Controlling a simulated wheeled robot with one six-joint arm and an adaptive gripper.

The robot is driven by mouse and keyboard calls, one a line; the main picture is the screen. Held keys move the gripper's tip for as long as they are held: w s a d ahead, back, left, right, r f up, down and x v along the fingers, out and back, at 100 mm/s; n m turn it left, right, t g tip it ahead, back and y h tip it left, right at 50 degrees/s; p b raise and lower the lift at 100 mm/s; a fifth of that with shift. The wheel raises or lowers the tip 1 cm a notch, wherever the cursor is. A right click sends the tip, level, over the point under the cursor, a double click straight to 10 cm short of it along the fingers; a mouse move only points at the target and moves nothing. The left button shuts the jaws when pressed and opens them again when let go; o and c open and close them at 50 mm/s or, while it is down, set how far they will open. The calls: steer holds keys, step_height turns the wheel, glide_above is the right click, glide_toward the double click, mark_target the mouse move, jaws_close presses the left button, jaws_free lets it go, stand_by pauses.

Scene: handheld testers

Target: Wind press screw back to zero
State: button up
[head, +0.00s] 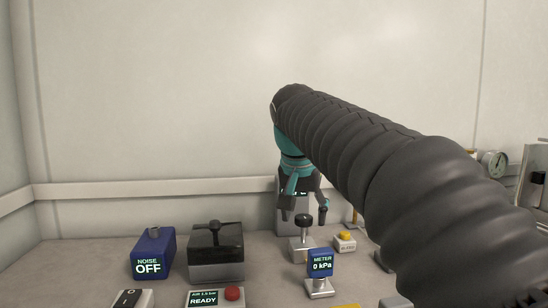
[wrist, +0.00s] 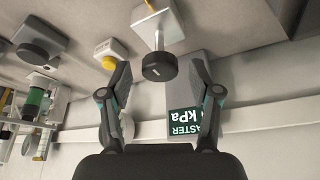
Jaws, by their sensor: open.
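The press screw appears to be the black round knob (head: 304,220) on a metal stem over a pale block. In the wrist view the knob (wrist: 159,67) lies between the two fingertips, with a visible gap on each side. My gripper (head: 304,212) points down over it, fingers spread, holding nothing; it also shows in the wrist view (wrist: 160,72). The blue meter (head: 320,263) in front reads 0 kPa. The master display (wrist: 187,122) stands behind the knob, its number partly hidden by my finger.
A yellow button box (head: 344,241) sits right of the screw. A blue noise box (head: 152,252) reading OFF, a black-topped box (head: 216,252) and a READY panel (head: 214,298) stand left. A gauge (head: 494,163) is far right. My arm hides part of the right bench.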

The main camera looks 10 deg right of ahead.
steer(key=m, duration=0.2)
steer(key=m+g+h+b, duration=0.1)
steer(key=m, duration=0.1)
steer(key=shift+w+a+f+m, duration=0.1)
steer(key=shift+w+a+m, duration=0.05)
steer(key=shift+m, duration=0.15)
steer(key=m+g+h+b, duration=0.1)
steer(key=m, duration=0.3)
steer(key=shift+w+g, duration=0.1)
steer(key=shift+g, duration=0.2)
steer(key=a+r+n+p, duration=0.1)
steer(key=a+r+p, duration=0.1)
steer(key=r, duration=0.4)
steer(key=s+a+r+n+p, duration=0.1)
steer(key=a+r+p, duration=0.2)
steer(key=r+p, duration=0.2)
steer(key=shift+v, duration=0.9)
steer(key=shift+d+n, duration=0.15)
steer(key=shift+n, duration=0.15)
